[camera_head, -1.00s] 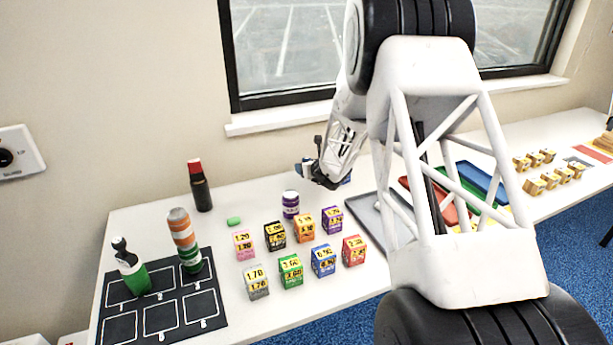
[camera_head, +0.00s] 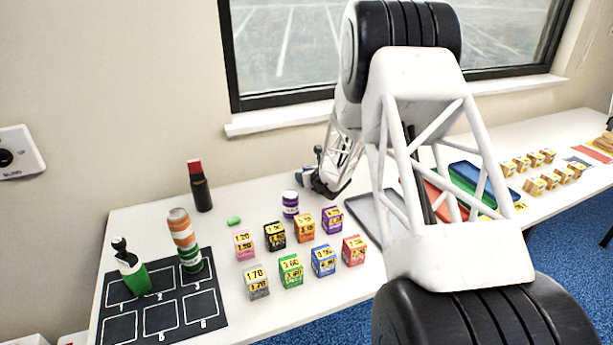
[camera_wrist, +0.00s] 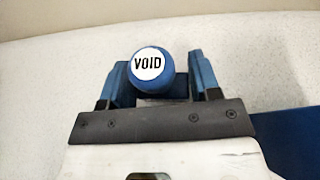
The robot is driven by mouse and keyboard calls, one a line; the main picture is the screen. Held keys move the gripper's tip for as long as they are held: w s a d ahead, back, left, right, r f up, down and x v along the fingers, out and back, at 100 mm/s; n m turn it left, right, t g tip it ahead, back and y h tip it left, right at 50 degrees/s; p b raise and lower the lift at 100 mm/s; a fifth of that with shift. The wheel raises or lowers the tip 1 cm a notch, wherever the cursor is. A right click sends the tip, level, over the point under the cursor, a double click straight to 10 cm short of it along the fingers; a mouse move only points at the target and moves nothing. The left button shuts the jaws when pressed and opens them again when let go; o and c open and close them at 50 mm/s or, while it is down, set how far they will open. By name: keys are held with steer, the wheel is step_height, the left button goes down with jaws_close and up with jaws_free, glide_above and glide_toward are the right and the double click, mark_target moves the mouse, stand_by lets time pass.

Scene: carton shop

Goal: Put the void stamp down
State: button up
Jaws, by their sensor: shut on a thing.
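The void stamp (camera_wrist: 149,84) has a round blue knob with a white cap that reads VOID. In the wrist view it sits between the two blue fingers of my gripper (camera_wrist: 157,80), which is shut on it. In the head view my gripper (camera_head: 310,180) is low over the back of the white table, behind the purple carton (camera_head: 332,220). The stamp's lower part is hidden, so I cannot tell whether it touches the table.
Several small priced cartons, including a black one (camera_head: 275,236), stand in front of my gripper. A grey tray (camera_head: 366,214) lies to the right. Table around the green piece (camera_head: 234,221) is mostly clear.

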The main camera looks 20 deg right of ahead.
steer(key=shift+f, duration=0.1)
steer(key=o, duration=0.9)
steer(key=shift+o, duration=0.2)
steer(key=shift+s+d+r, duration=0.1)
steer(key=shift+s+r, duration=0.35)
steer(key=shift+s, duration=0.1)
steer(key=shift+v, duration=5.4)
steer(key=shift+f, duration=0.15)
